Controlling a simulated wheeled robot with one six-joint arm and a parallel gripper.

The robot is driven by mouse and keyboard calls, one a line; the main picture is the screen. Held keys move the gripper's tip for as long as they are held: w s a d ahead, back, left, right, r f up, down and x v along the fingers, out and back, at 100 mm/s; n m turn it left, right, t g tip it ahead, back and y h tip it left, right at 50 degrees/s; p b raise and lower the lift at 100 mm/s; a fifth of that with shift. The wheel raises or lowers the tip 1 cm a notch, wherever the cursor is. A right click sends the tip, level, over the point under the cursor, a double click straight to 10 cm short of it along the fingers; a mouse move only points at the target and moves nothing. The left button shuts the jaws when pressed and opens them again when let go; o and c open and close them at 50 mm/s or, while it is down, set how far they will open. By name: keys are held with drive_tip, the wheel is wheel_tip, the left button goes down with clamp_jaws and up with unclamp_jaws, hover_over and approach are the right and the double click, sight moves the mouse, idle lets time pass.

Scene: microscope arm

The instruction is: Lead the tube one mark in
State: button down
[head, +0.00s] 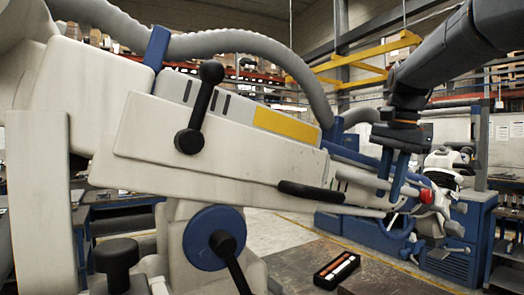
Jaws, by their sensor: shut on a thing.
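My gripper (396,196) hangs from my dark arm at the right of the head view, its two blue fingers pointing down. It is shut on a thin part at the front end of the large beige machine arm (215,150). The held piece seems to be the tube, but it is small and partly hidden by the fingers. Pale slim rods (355,211) run from the machine's front end toward the fingers. A red and white piece (428,197) sits just right of the fingers. I cannot make out any marks on the tube.
A thick grey corrugated hose (235,45) arches over the machine, held by blue clamps (157,46). Black knobs and levers (198,107) stick out from its side. A black tray (337,270) with white and orange items lies on the bench below. Blue cabinets stand behind.

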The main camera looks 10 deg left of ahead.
drive_tip(key=shift+s, duration=0.1)
idle(0.6)
drive_tip(key=shift+s+a+r, duration=0.25)
drive_tip(key=shift+s+a, duration=0.5)
drive_tip(key=shift+a, duration=0.05)
idle(0.4)
drive_tip(key=c, duration=0.8)
unclamp_jaws()
drive_tip(key=shift+r, duration=0.1)
drive_tip(key=shift+r, duration=0.15)
